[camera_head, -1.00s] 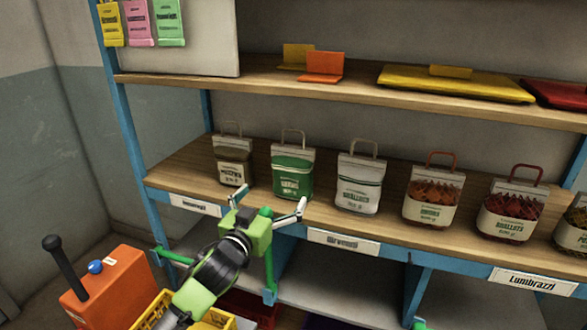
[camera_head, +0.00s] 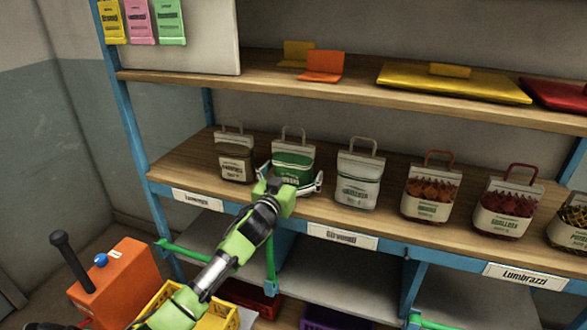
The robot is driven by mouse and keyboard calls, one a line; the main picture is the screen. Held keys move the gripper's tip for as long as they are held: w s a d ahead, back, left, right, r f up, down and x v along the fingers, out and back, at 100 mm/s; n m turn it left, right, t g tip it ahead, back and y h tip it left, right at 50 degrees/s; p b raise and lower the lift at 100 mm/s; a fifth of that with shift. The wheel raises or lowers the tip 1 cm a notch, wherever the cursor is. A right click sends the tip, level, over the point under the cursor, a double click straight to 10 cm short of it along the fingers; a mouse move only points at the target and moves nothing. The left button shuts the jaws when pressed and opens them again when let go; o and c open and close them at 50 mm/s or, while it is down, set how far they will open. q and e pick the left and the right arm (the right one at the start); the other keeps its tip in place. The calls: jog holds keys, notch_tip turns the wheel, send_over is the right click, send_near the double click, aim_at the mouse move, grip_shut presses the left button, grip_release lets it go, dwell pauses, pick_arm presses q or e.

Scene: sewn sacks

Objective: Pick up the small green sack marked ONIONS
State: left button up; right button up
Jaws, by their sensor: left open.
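The small green sack (camera_head: 292,161) with a white top band and a looped handle stands upright on the middle shelf (camera_head: 330,215). Its printed label is partly hidden by my gripper, so I cannot read it fully. My left gripper (camera_head: 291,180) is open at the front of the green sack, one finger near its left side and one near its right side. I cannot tell whether the fingers touch it. My right gripper does not show.
A brown sack (camera_head: 235,160) stands close on the left and a white sack (camera_head: 358,180) on the right. Sacks with red contents (camera_head: 428,190) stand farther right. The upper shelf (camera_head: 350,85) hangs above. Below are an orange box (camera_head: 118,283) and a yellow crate (camera_head: 165,296).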

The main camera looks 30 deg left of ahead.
pick_arm(q)
jog(key=c, duration=1.5)
jog(key=shift+r, duration=0.15)
jog(key=shift+c, duration=0.9)
